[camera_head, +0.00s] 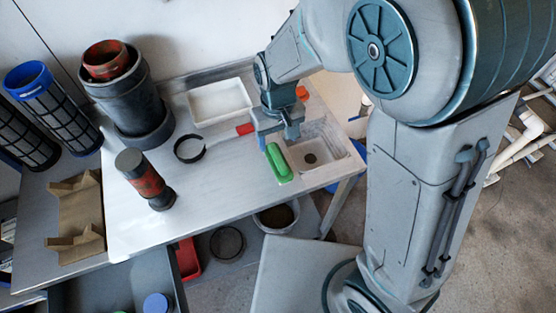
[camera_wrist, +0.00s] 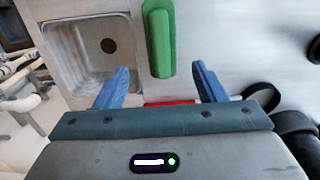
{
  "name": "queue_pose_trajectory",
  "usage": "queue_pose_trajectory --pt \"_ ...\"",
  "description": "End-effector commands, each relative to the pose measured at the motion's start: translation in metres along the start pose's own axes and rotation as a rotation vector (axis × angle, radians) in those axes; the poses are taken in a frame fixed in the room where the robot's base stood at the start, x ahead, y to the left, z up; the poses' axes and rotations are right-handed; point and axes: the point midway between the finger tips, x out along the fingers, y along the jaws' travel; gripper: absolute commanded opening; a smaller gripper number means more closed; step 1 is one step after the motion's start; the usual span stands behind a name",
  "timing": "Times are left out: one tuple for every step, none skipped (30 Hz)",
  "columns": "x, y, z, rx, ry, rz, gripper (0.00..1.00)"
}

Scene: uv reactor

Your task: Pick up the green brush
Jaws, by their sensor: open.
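The green brush (camera_head: 278,162) lies on the metal worktop, just left of the sink basin (camera_head: 322,156). In the wrist view the green brush (camera_wrist: 159,40) lies beyond my fingertips, roughly midway between them, with the sink (camera_wrist: 95,47) to its left. My gripper (camera_head: 278,135) is above the worktop near the end of the brush. In the wrist view my gripper (camera_wrist: 160,80) shows two blue fingers spread wide, with nothing held. The gap between the fingers and the brush is hard to judge.
A red item (camera_head: 245,129) lies just left of my gripper, and an orange item (camera_head: 302,93) behind it. A white tray (camera_head: 219,102), a black ring (camera_head: 190,149) and a red-and-black cylinder (camera_head: 145,182) stand further left. Bare worktop (camera_head: 215,190) lies left of the brush.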

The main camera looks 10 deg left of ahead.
Motion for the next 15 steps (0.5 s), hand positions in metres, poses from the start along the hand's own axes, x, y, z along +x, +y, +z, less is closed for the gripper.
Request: queue_pose_trajectory --pt "0.012 0.0 0.001 0.001 -0.006 0.002 0.64" --pt "0.017 0.0 0.002 0.002 -0.005 0.002 0.64" --pt "0.023 0.0 0.001 0.002 -0.005 0.001 0.64" --pt "0.027 0.0 0.001 0.001 -0.004 0.001 0.64" --pt "0.03 0.0 0.001 0.0 -0.002 0.001 0.64" --pt "0.034 0.0 0.001 0.001 -0.002 0.001 0.64" --pt "0.036 0.0 0.001 0.002 -0.002 0.001 0.64" --pt "0.038 0.0 0.001 0.002 -0.001 0.0 0.64" --pt "0.04 0.0 0.001 0.002 0.0 0.0 0.64" --pt "0.041 0.0 0.001 0.002 -0.001 0.0 0.64" --pt "0.043 0.0 0.002 0.002 -0.002 0.0 0.64" --pt "0.047 0.0 0.003 0.001 -0.003 0.001 0.64" --pt "0.051 -0.001 0.004 0.0 -0.004 0.001 0.64" --pt "0.056 -0.001 0.005 0.001 -0.005 0.002 0.64" --pt "0.062 -0.002 0.006 0.002 -0.004 0.001 0.64"
